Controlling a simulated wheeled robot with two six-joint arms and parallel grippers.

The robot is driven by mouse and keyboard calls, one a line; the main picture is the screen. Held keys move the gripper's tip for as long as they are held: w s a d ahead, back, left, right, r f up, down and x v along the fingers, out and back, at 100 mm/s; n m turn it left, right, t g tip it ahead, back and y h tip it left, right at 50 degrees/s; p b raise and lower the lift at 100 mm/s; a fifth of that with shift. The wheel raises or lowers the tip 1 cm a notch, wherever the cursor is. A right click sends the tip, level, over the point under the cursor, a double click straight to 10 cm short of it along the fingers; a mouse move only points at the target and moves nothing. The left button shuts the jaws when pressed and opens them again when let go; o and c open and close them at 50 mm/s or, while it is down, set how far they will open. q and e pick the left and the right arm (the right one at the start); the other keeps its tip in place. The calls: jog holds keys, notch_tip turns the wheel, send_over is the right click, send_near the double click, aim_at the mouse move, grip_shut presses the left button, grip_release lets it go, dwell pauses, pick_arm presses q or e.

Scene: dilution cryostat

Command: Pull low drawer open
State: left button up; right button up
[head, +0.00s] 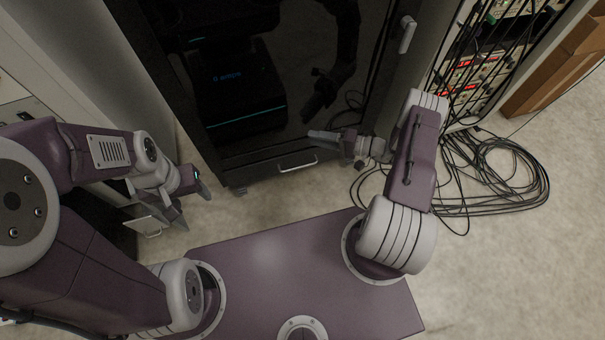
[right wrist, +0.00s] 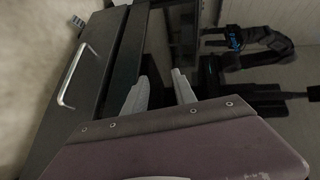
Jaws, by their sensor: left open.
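The low drawer (head: 262,172) is the dark front at the foot of the black glass-doored cabinet. It looks shut, and its silver bar handle (head: 298,166) faces me. In the right wrist view the drawer front (right wrist: 85,100) and handle (right wrist: 68,75) are on the left. My right gripper (head: 325,137) is just above and right of the handle, before the glass, not touching the handle. Its two fingers show apart and empty in the right wrist view (right wrist: 160,92). My left gripper (head: 192,203) is open and empty, left of the cabinet and away from the handle.
The glass door (head: 240,100) has an upright handle (head: 407,34) at upper right. Black cables (head: 495,180) lie coiled on the floor at right, below an instrument rack (head: 480,75). Floor before the drawer is clear.

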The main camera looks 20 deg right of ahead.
jog(key=s+d+f+m+t+h+b, duration=0.1)
jog(key=s+f+m+b, duration=0.15)
jog(key=f, duration=0.65)
jog(key=s+f+m+t+b, duration=0.1)
jog(key=s+f+m+b, duration=0.2)
jog(key=f, duration=0.6)
pick_arm(q)
notch_tip(320, 180, down, 15)
jog(key=b, duration=0.6)
jog(key=shift+w+f, duration=0.2)
jog(key=shift+w, duration=0.05)
pick_arm(e)
jog(key=x, duration=0.8)
jog(key=shift+w+n, duration=0.35)
jog(key=shift+n, duration=0.1)
jog(key=shift+d, duration=0.1)
jog(key=shift+c, duration=0.3)
grip_shut()
